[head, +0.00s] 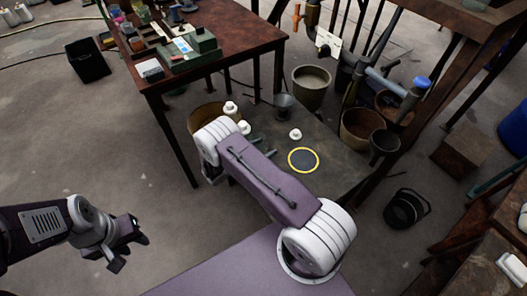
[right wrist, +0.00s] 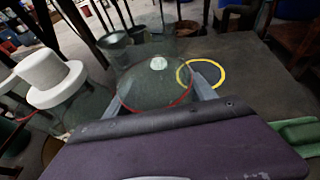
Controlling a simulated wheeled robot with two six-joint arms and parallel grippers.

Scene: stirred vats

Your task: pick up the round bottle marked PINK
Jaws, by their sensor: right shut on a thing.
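In the right wrist view my right gripper (right wrist: 158,95) is shut on a clear round thing (right wrist: 150,88) with a red rim line, between its grey fingers. No marking on it can be read, so I cannot tell if it is the PINK bottle. In the head view my right gripper (head: 263,147) is partly hidden by my arm, and the held thing is not clear. White-capped bottles stand nearby, (head: 231,107) and (head: 243,127). Another white cap (head: 295,134) is farther right; it also shows in the wrist view (right wrist: 158,63). My left gripper (head: 124,246) is open and empty over the floor.
A yellow ring with a dark centre (head: 303,148) marks the dark low surface (head: 335,150). Buckets (head: 311,87) and (head: 361,130) stand behind and right. A brown table (head: 240,30) with boxes stands at upper left. A black bucket (head: 405,208) is on the floor right.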

